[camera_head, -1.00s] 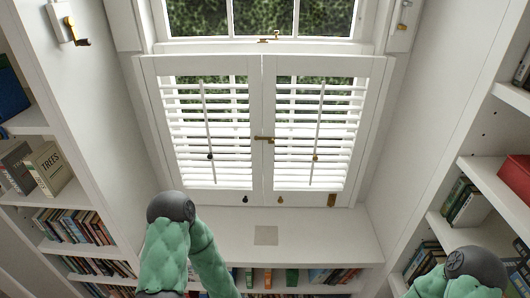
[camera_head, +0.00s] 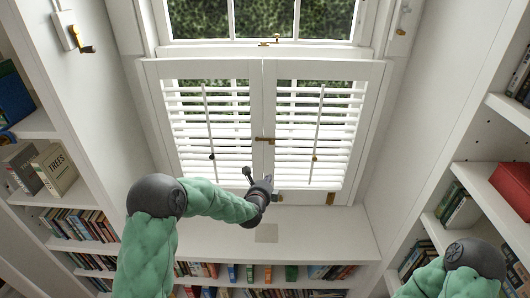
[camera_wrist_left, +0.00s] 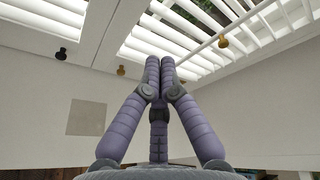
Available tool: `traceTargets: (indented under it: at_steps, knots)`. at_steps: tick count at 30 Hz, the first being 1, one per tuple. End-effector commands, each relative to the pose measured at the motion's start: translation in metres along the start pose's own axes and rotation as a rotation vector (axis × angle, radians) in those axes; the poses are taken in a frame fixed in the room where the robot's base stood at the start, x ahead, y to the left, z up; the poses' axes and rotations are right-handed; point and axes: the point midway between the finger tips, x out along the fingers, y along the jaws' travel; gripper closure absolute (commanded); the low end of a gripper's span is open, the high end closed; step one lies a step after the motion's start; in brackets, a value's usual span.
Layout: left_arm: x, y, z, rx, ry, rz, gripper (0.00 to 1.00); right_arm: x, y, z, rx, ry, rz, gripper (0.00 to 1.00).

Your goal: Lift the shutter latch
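The shutter latch (camera_head: 265,139) is a small brass bar lying level across the seam between the two white louvred shutter panels, in the head view. I cannot make it out in the left wrist view. My left gripper (camera_head: 262,184) is in front of the shutters' lower edge, below the latch and apart from it. In the left wrist view its purple fingers (camera_wrist_left: 160,62) meet at the tips with nothing seen between them. Only part of my right arm shows at the lower right of the head view; its gripper is out of view.
Tilt rods with a dark knob (camera_head: 211,156) and a brass knob (camera_head: 315,158) hang on the louvres. A brass fastener (camera_head: 270,41) sits on the window above. Bookshelves with a red box (camera_head: 512,184) and books (camera_head: 54,169) flank the alcove. The window seat (camera_head: 325,235) is mostly clear.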

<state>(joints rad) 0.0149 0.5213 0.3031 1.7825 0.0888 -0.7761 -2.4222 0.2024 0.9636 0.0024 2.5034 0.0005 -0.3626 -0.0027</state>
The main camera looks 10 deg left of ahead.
Motion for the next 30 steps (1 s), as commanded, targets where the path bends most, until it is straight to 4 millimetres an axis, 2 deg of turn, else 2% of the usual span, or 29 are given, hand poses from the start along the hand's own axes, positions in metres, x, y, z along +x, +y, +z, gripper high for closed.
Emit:
traceTargets:
  at_steps: [1, 6, 20, 23, 30]
  knots:
    - [0.001, -0.013, 0.008, 0.05, -0.019, -0.022, 1.0, -0.002, -0.001, 0.0, 0.0, 0.0, 0.0, 0.57]
    - [0.003, -0.032, 0.021, 0.147, -0.054, -0.054, 1.0, -0.003, -0.001, 0.0, 0.0, 0.0, 0.0, 0.57]
    - [0.008, -0.032, 0.021, 0.157, -0.057, -0.056, 1.0, -0.002, -0.001, 0.0, 0.0, 0.0, 0.0, 0.57]
    - [0.017, -0.033, 0.022, 0.156, -0.058, -0.057, 1.0, -0.002, -0.001, 0.0, 0.0, 0.0, 0.0, 0.57]
    - [0.052, -0.035, 0.023, 0.156, -0.057, -0.056, 1.0, 0.0, 0.0, 0.0, 0.0, 0.0, 0.0, 0.57]
